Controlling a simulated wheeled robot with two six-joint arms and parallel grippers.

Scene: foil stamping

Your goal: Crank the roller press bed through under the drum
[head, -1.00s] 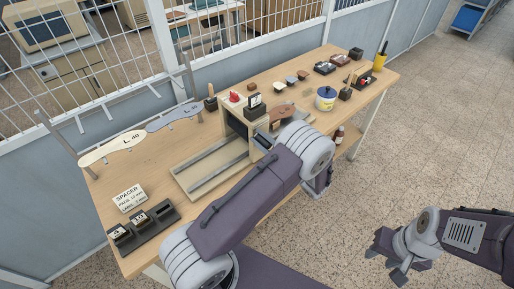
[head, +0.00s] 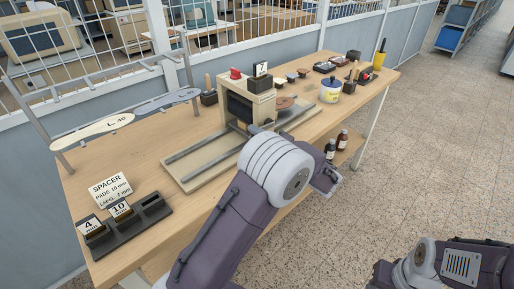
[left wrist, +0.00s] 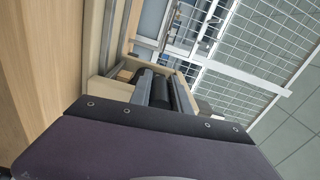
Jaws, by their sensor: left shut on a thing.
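The roller press (head: 226,93) is a beige frame standing on the workbench, with a dark drum inside. Its pale bed (head: 190,172), with two grey rails, stretches out to the left. A brown piece (head: 284,103) lies just right of the press. My left arm reaches across the front of the press. My left gripper (head: 326,178) is partly hidden by my wrist; it is shut, but its grip point and the crank do not show clearly. My right gripper (head: 383,275) is cut off at the bottom edge.
A spacer card (head: 110,190) and a black holder (head: 125,228) with number blocks sit at the near left. Insole-shaped templates (head: 95,132) hang from a rail behind. A white-blue pot (head: 330,91) and small tools stand right. Two bottles (head: 341,140) sit below.

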